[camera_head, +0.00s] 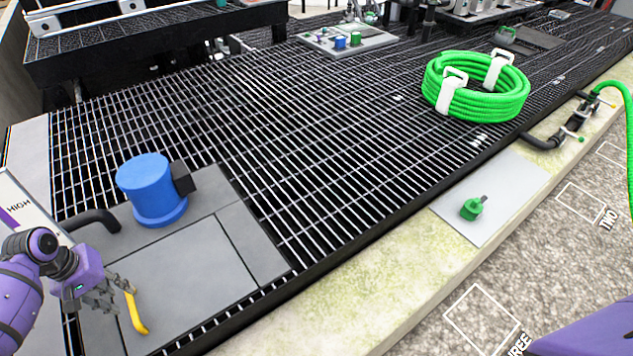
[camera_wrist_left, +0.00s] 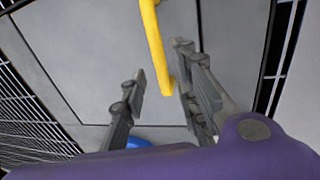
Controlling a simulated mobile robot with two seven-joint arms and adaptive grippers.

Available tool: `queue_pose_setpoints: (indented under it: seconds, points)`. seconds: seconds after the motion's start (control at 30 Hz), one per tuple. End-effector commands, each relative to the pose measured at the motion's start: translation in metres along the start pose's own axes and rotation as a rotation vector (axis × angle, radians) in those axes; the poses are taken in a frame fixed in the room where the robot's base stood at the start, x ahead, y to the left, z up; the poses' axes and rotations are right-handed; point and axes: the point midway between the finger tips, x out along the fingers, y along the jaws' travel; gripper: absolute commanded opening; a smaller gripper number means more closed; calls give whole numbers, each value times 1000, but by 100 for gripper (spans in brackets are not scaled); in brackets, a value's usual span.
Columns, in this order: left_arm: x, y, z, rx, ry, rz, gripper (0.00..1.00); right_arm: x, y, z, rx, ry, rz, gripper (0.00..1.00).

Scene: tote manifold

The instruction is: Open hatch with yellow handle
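The yellow handle (camera_head: 136,314) is a curved bar on a grey hatch plate (camera_head: 180,278) at the lower left of the head view. The plate lies flat, level with the panels around it. My left gripper (camera_head: 113,290) is at the handle. In the left wrist view the yellow handle (camera_wrist_left: 153,38) comes down from the top edge, and its lower end shows between the spread fingers of the left gripper (camera_wrist_left: 162,78), nearer the right finger. The fingers are open; I cannot tell whether one touches the handle. My right gripper is out of view.
A blue cylinder (camera_head: 150,188) stands on the panel behind the hatch, with a black pipe (camera_head: 92,220) to its left. Black grating (camera_head: 270,130) stretches beyond. A coiled green hose (camera_head: 475,88) lies farther right, and a concrete curb (camera_head: 330,305) borders the grating.

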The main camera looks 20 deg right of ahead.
Motion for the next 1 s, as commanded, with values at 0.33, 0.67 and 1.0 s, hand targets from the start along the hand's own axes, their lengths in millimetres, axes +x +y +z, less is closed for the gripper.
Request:
queue_pose_setpoints:
  seconds: [0.33,0.67,1.0]
  points:
    - [29,0,-1,2,2,-1,28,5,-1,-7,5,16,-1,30]
    - [28,0,0,3,2,0,11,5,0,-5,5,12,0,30]
    - [28,1,0,3,2,1,0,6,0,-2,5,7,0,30]
